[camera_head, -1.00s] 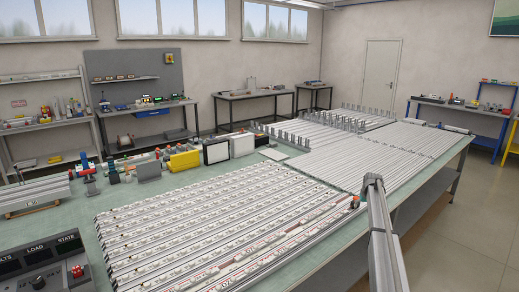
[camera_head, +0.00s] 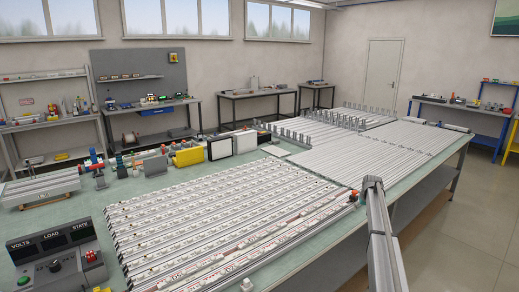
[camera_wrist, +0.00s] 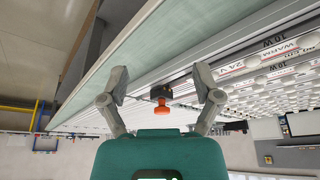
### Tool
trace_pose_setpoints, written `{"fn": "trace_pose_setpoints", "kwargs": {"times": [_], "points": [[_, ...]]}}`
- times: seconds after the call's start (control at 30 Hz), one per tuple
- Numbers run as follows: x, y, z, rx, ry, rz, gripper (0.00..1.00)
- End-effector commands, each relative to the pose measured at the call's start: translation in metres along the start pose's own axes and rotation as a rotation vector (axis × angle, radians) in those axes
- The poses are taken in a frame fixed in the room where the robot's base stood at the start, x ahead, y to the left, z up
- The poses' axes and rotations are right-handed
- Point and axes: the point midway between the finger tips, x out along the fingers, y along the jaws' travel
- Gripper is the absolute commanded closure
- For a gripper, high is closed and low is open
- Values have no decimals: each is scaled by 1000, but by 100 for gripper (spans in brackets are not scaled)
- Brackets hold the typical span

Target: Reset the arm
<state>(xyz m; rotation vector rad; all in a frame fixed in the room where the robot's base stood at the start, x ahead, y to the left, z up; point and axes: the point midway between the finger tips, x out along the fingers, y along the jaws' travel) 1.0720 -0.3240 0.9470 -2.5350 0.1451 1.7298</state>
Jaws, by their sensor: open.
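My gripper (camera_wrist: 160,88) shows in the wrist view with its two grey fingers spread apart and nothing held between them. Its green body fills the bottom middle of that view. In the head view a part of my arm reaches in from the bottom right over the table's edge, and I cannot make out the fingers there. A small orange-red knob on a black body (camera_wrist: 162,108) appears between the fingers in the wrist view, seemingly beyond them at the table's edge. A red-orange piece (camera_head: 354,195) also shows beside my arm in the head view.
A long green-topped table (camera_head: 45,222) carries rows of white LED strips (camera_head: 220,215) and metal profiles (camera_head: 370,158). A control box (camera_head: 55,260) stands at the front left. A yellow block (camera_head: 188,157) and small parts stand along the back. Floor at right is clear.

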Motion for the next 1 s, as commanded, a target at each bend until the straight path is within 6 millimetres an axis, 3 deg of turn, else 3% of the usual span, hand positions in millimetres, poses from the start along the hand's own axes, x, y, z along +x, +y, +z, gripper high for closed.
{"fn": "trace_pose_setpoints", "kwargs": {"times": [0.27,0.47,0.7,1.0], "points": [[-16,-38,47,-11,-32,-10,18],[-34,-78,100,-23,-70,-18,18],[-72,-144,205,-46,-143,-31,18],[-121,-206,340,-74,-237,-34,18]]}}
